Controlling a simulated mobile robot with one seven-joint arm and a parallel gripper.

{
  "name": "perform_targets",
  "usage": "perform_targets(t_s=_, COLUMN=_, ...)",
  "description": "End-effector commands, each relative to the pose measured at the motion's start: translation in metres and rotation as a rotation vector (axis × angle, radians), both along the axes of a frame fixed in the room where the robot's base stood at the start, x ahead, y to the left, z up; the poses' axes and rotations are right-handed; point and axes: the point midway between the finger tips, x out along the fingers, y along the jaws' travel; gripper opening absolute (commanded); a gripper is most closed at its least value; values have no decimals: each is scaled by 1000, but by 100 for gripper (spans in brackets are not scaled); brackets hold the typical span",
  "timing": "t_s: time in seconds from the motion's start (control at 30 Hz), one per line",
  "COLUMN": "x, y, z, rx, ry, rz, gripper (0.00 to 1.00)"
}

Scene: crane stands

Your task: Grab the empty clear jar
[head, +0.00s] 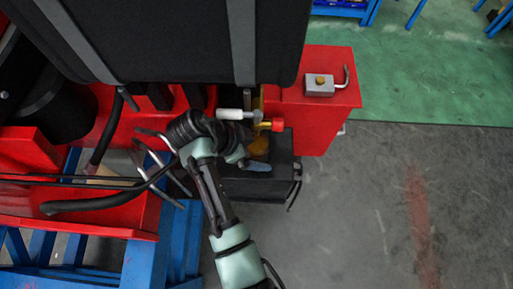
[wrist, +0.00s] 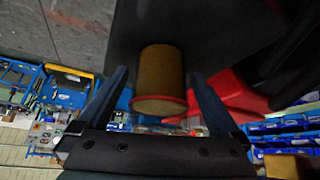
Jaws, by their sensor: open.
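In the wrist view a brownish-amber cylinder with a reddish rim (wrist: 161,78), the only jar-like thing there, lies between the two fingers of my gripper (wrist: 158,74). The fingers are spread, with a gap on each side of it. Its tint is dark, so I cannot tell whether it is clear or empty. In the head view my gripper (head: 243,158) is beside a small yellow-orange object (head: 259,146) at the black box (head: 262,180). That object may be the same cylinder. My arm partly hides this area.
A red block (head: 322,115) with a grey metal fitting (head: 319,86) stands to the right. A white cylinder (head: 230,114) and a red cap (head: 277,125) are just above my gripper. A large black panel (head: 175,40) overhangs. Grey floor (head: 370,210) is open at lower right.

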Motion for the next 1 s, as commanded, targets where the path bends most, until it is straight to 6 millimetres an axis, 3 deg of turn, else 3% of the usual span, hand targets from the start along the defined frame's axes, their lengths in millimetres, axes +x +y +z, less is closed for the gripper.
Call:
perform_targets(t_s=0.1, x=0, y=0, z=1, rx=0, ry=0, rz=0, gripper=100)
perform_targets(t_s=0.67, x=0, y=0, z=1, rx=0, ry=-2, rz=0, gripper=0)
perform_targets(t_s=1.0, x=1, y=0, z=1, rx=0, ry=-2, rz=0, gripper=0)
